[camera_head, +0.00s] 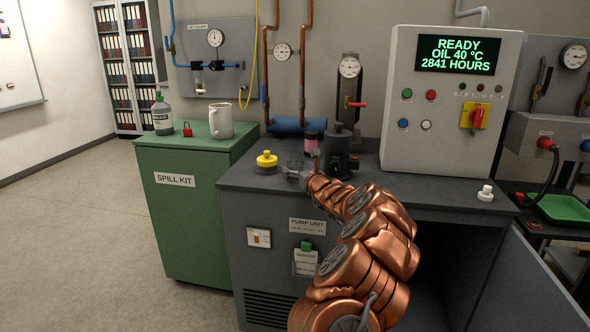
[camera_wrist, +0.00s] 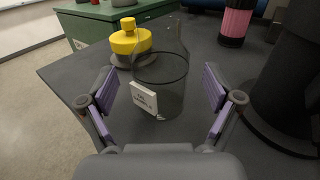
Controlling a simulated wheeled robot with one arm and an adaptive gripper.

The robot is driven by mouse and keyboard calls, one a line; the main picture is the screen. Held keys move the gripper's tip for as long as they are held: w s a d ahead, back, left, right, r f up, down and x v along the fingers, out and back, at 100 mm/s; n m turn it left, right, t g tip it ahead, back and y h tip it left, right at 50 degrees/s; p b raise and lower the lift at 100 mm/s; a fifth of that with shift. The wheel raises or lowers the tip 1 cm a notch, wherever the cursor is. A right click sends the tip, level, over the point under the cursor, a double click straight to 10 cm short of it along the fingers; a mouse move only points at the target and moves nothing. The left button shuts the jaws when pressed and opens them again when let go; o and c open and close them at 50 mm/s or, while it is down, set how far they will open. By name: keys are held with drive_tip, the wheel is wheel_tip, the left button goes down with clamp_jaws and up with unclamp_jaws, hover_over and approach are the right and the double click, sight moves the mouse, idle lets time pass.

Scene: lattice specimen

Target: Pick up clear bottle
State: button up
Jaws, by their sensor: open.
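The clear bottle (camera_wrist: 172,88) stands on the dark grey bench top in the wrist view, see-through, with a narrow upper part and a small white label (camera_wrist: 144,97) on its lower left side. In the head view the clear bottle (camera_head: 295,160) shows faintly, just beyond my gripper (camera_head: 296,174). In the wrist view my gripper (camera_wrist: 160,92) is open, with one purple-padded finger to the left of the bottle and one to the right. I see a gap on each side. How far the fingers reach around it I cannot tell.
A yellow-capped container (camera_wrist: 131,41) stands close behind left of the bottle. A black cylindrical unit (camera_wrist: 288,90) stands close on the right, and a pink-and-black cylinder (camera_wrist: 236,22) behind. The green cabinet (camera_head: 190,205) holds a mug (camera_head: 221,121) and a labelled bottle (camera_head: 162,116).

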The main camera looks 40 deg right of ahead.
drive_tip(key=shift+x, duration=1.15)
drive_tip(key=c, duration=1.1)
drive_tip(key=shift+c, duration=0.2)
